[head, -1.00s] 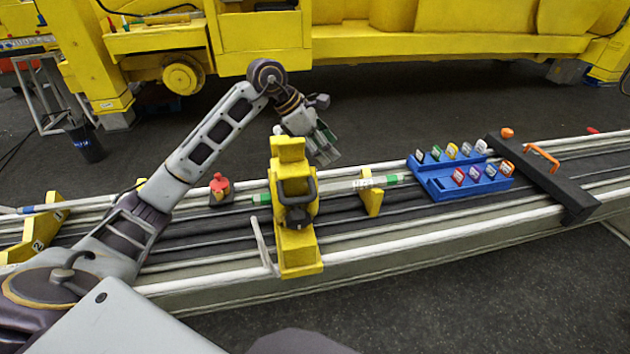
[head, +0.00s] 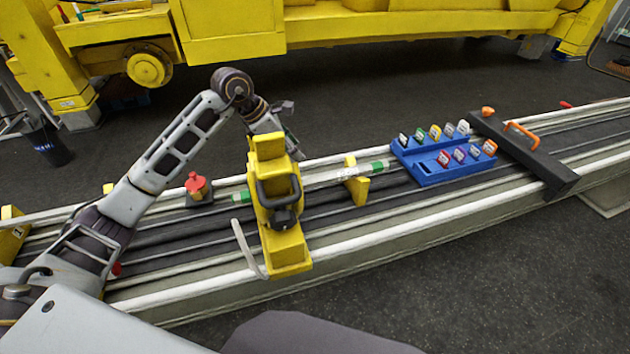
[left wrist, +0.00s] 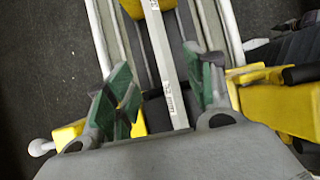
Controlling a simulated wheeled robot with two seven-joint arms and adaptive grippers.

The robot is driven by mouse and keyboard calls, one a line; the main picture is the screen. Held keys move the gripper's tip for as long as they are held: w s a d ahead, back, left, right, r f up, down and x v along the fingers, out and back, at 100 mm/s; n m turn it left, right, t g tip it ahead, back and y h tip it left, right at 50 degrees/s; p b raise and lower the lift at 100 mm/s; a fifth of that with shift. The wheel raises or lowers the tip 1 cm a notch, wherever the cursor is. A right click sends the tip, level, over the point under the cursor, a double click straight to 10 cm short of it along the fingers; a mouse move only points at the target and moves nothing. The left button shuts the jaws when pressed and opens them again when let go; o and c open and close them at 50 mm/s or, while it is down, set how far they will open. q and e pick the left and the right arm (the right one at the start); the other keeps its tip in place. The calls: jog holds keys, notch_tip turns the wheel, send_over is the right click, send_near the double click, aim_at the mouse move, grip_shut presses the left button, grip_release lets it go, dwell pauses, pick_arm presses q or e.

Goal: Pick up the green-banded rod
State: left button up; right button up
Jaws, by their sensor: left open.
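The green-banded rod (head: 376,167) lies along the rail bench, pale with a label and a green band near each end. It passes behind a yellow clamp stand (head: 283,240) and rests at a yellow support (head: 356,186). My left gripper (head: 291,150) is above the rod, partly hidden by the clamp stand. In the left wrist view, my left gripper (left wrist: 163,88) is open, with green-padded fingers on either side of a pale labelled rod (left wrist: 165,55). I see no finger closed on it, and no green band shows there. My right gripper is not in view.
A blue tray (head: 430,178) with several coloured labelled tags sits on the bench to the right, beside a dark crossbar (head: 525,155) with an orange handle. A red-knobbed piece (head: 197,187) stands left of the clamp stand. The floor in front is clear.

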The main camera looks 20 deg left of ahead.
pick_arm(q)
jog(key=p, duration=0.1)
send_near(314, 177)
jog(key=x, duration=0.4)
jog(key=shift+w+d+f, duration=0.15)
jog(key=shift+w, duration=0.05)
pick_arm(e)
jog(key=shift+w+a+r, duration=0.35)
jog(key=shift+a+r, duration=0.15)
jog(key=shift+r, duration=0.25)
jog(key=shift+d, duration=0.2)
pick_arm(q)
jog(key=shift+f, duration=0.15)
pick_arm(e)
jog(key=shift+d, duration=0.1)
pick_arm(q)
jog(key=shift+d+f+p, duration=0.1)
jog(key=shift+p, duration=0.2)
jog(key=shift+p+x, duration=0.65)
jog(key=shift+x, duration=1.7)
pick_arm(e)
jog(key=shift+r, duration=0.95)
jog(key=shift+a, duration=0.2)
